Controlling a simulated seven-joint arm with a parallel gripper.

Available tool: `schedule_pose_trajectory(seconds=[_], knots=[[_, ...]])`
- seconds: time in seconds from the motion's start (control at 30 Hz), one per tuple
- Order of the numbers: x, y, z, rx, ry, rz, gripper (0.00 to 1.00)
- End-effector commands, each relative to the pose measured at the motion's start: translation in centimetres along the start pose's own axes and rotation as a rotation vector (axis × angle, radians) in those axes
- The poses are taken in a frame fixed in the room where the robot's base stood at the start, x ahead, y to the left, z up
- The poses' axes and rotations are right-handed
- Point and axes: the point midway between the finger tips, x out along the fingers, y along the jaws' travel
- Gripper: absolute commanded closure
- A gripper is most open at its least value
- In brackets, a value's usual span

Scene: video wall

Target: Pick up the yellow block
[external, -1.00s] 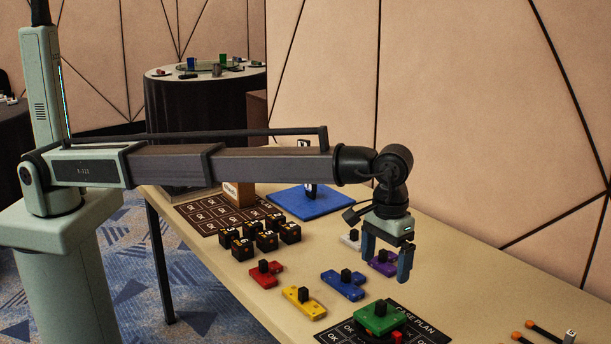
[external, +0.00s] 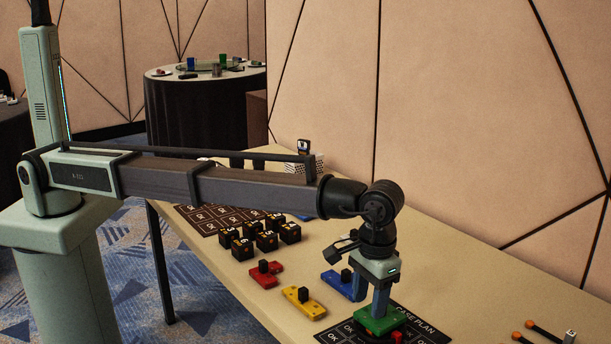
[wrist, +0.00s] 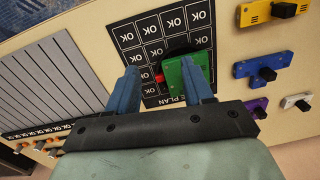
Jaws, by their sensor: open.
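The yellow block (external: 304,302) lies flat on the table with a black knob on top, left of my gripper in the external view. It also shows at the top right of the wrist view (wrist: 258,16), outside my fingers. My gripper (external: 371,309) is open, pointing down at the green block (external: 384,323). In the wrist view my fingers (wrist: 160,82) spread to both sides of part of the green block (wrist: 173,76), and the right finger hides some of it. I cannot tell whether they touch it.
A red block (external: 264,274) and a blue block (external: 341,283) lie near the yellow one. Several black numbered cubes (external: 267,240) stand further back. A dark printed mat (external: 418,322) lies under the green block. The wrist view also shows purple (wrist: 258,108) and white (wrist: 297,101) blocks.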

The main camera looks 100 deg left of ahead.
Motion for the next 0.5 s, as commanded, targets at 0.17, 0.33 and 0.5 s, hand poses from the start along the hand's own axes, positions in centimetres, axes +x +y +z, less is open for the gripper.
schedule_pose_trajectory(seconds=[0.17, 0.33, 0.5], knots=[[9.1, 1.3, 9.7, 0.097, -0.043, -0.084, 0.49], [16.7, -1.5, 16.9, 0.168, -0.024, -0.191, 0.49], [23.0, -7.0, 21.2, 0.235, 0.107, -0.334, 0.49]])
